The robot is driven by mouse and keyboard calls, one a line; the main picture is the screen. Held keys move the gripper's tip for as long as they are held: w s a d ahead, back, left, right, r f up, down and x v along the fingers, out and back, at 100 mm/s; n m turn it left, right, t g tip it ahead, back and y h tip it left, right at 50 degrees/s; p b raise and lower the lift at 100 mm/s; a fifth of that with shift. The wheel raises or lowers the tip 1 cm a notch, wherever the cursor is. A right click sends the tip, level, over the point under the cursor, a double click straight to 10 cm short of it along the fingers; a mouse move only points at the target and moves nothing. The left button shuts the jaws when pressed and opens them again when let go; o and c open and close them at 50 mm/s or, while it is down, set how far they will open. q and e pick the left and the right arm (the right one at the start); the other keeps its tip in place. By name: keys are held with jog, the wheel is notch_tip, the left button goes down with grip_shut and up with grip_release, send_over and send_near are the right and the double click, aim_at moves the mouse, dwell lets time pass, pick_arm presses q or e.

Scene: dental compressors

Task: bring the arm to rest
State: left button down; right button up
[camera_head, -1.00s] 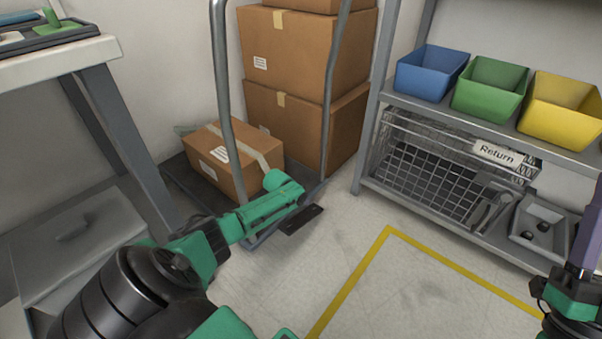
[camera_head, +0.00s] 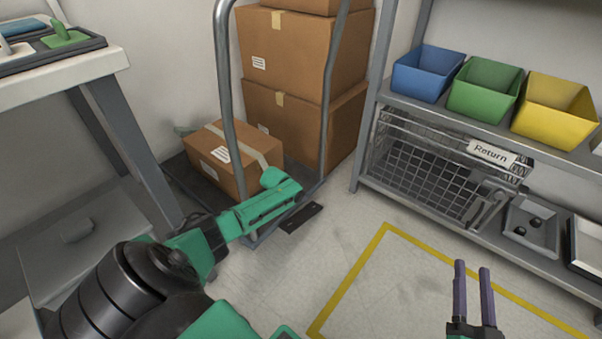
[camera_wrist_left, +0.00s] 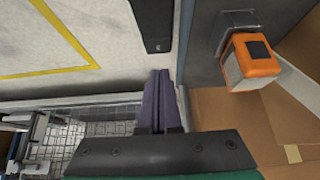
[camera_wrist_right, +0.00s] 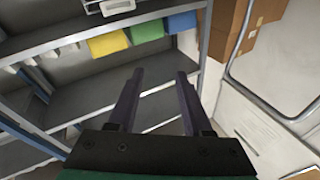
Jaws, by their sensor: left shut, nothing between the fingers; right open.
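My left gripper (camera_wrist_left: 157,76) shows in the left wrist view with its two purple fingers pressed together and nothing between them. In the head view my green left arm reaches over the front of the cart, and its fingers cannot be made out there. My right gripper (camera_head: 473,266) is at the lower right of the head view, over the floor. Its purple fingers are apart and empty. In the right wrist view the open right gripper (camera_wrist_right: 160,75) points toward the shelving, with nothing between its fingers.
A cart (camera_head: 229,110) carries cardboard boxes (camera_head: 285,55). A shelf rack (camera_head: 365,150) at right holds blue, green and yellow bins (camera_head: 555,108) and a wire basket (camera_head: 430,175). A workbench (camera_head: 70,70) stands at left. The yellow-marked floor (camera_head: 400,285) is clear.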

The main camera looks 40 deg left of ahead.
jog(key=shift+s+a+f+g, duration=0.1)
jog(key=shift+s+f+g, duration=0.1)
jog(key=shift+f, duration=0.3)
jog(key=shift+s+f+g, duration=0.1)
jog(key=shift+s+f, duration=0.05)
jog(key=shift+f, duration=0.35)
